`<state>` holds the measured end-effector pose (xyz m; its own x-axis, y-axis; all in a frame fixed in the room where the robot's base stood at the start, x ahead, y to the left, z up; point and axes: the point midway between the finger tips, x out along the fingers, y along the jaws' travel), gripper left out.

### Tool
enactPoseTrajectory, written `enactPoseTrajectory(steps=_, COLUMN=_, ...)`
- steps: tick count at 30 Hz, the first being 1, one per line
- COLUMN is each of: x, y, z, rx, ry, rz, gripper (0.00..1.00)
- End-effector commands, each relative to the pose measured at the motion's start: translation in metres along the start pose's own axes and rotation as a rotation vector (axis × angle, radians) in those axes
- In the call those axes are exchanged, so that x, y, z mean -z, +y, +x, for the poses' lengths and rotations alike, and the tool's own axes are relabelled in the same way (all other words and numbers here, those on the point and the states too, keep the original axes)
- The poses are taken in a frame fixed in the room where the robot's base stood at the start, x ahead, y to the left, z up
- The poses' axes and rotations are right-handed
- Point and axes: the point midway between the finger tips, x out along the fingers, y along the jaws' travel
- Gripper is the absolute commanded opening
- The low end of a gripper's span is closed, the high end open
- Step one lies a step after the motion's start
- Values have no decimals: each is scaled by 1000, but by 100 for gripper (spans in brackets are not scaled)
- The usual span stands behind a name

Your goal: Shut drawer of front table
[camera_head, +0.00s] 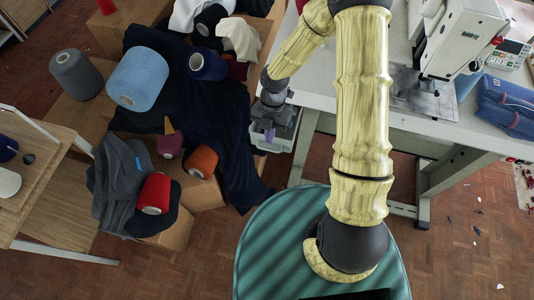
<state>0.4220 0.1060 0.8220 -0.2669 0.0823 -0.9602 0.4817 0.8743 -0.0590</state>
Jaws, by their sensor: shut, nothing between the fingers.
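The white table (330,90) carries the sewing machine and runs across the upper right. A small light grey drawer (285,142) shows below its left end and sticks out past the table edge. My arm reaches over the table, bending down to my gripper (270,133) at that left end. The gripper points down and overlaps the drawer in this view. Its fingers are shut and hold nothing; I cannot tell whether they touch the drawer. The gripper hides part of the drawer's inside and front.
Cardboard boxes with dark cloth (190,110) and several yarn cones, including a blue one (138,78), crowd the drawer's left. A wooden shelf (60,215) stands farther left. A sewing machine (465,35) and folded blue cloth (507,105) are on the table. Brown floor is bare at bottom left.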

Motion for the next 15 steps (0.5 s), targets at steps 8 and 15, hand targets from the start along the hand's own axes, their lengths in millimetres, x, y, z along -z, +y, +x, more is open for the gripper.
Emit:
enactPoseTrajectory(steps=8, x=-2, y=11, z=24, rx=-7, ry=33, rz=-186, gripper=0)
enactPoseTrajectory(steps=15, x=-2, y=11, z=25, rx=-6, ry=33, rz=-183, gripper=0)
